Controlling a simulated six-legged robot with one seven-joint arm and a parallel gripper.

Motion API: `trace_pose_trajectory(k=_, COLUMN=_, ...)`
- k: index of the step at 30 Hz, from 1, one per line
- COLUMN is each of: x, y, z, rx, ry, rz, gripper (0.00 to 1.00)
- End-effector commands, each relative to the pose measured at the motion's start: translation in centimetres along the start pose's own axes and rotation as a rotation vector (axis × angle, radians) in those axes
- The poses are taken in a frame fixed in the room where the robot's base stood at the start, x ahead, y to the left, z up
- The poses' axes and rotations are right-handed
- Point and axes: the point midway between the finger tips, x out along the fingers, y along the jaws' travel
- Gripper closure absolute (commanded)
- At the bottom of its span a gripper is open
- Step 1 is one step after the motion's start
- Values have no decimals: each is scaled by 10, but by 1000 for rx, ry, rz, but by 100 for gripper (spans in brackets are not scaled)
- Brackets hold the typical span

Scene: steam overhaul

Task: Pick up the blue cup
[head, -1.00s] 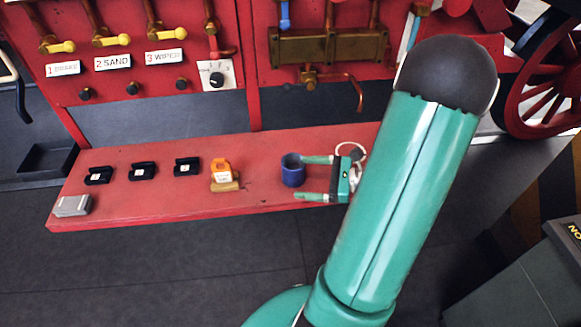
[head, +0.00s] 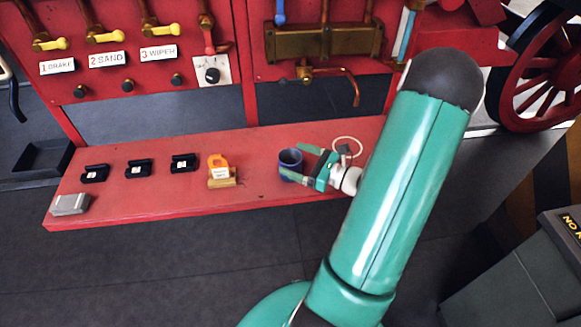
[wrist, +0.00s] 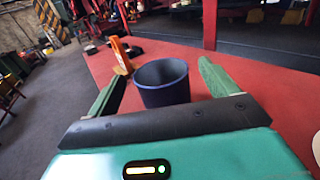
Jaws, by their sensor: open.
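The blue cup (head: 290,163) stands upright on the red bench (head: 120,207), right of its middle. It also shows in the wrist view (wrist: 162,83), with its open top facing up. My gripper (head: 292,163) is open, and its green fingers reach towards the cup from the right. In the wrist view the cup stands between the two spread fingers, with a visible gap on at least the right side. Whether the near finger touches the cup is hard to tell.
Several black holders (head: 139,169) and a grey box (head: 70,204) sit further left on the bench. Pipes and a brass block (head: 325,41) hang behind.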

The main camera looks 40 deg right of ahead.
Motion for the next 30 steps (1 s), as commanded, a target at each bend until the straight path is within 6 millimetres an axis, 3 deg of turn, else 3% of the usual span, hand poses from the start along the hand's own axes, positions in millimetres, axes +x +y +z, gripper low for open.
trace_pose_trajectory(k=7, x=37, y=0, z=-2, rx=1, ry=-1, rz=3, gripper=14)
trace_pose_trajectory(k=16, x=43, y=0, z=-2, rx=0, ry=1, rz=1, gripper=14)
trace_pose_trajectory(k=24, x=42, y=0, z=-2, rx=0, ry=1, rz=1, gripper=64)
trace_pose_trajectory(k=30, x=42, y=0, z=-2, rx=0, ry=0, rz=1, gripper=64)
